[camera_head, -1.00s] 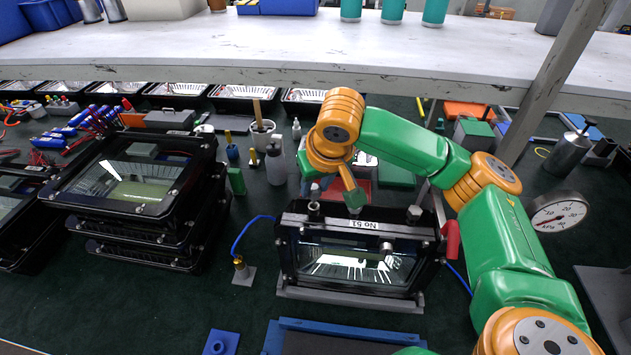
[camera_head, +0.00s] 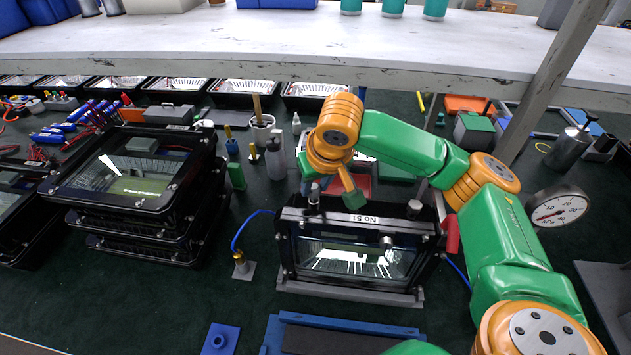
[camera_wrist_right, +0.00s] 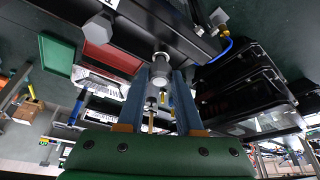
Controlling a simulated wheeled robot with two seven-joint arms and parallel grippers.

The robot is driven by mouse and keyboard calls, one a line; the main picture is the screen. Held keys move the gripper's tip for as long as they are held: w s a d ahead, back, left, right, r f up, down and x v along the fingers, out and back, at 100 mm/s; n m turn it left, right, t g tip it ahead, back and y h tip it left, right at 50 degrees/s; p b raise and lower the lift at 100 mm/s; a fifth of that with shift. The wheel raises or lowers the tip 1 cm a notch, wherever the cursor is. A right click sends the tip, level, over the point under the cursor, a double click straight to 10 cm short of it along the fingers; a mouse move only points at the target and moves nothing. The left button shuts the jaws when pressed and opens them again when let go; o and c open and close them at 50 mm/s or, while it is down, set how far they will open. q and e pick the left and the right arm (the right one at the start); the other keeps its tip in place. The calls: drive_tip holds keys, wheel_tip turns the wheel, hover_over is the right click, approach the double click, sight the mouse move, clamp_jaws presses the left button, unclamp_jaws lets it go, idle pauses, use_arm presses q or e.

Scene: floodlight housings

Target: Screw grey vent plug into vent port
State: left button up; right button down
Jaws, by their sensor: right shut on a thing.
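The black floodlight housing (camera_head: 355,255), labelled No 51, stands upright in a grey holder with its glass facing me. My right gripper (camera_head: 313,188) points down at the left part of its top edge, partly hidden by my wrist. In the right wrist view its two blue-grey fingers (camera_wrist_right: 160,92) are shut on the grey vent plug (camera_wrist_right: 160,72). The plug sits at the housing's top edge (camera_wrist_right: 178,30), in line with the vent port, which is hidden beneath it. I cannot tell how deep the plug is. My left gripper is not in view.
A grey hex fitting (camera_head: 413,209) and a red handle (camera_head: 452,234) are at the housing's right. A blue cable with a brass end (camera_head: 240,262) lies left. Stacked housings (camera_head: 135,190) stand further left. A pressure gauge (camera_head: 560,207) is at right. A white shelf (camera_head: 300,40) spans the back.

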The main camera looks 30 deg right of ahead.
drive_tip(key=shift+f, duration=0.7)
drive_tip(key=shift+c, duration=2.4)
unclamp_jaws()
drive_tip(key=b+v, duration=0.1)
drive_tip(key=v, duration=0.6)
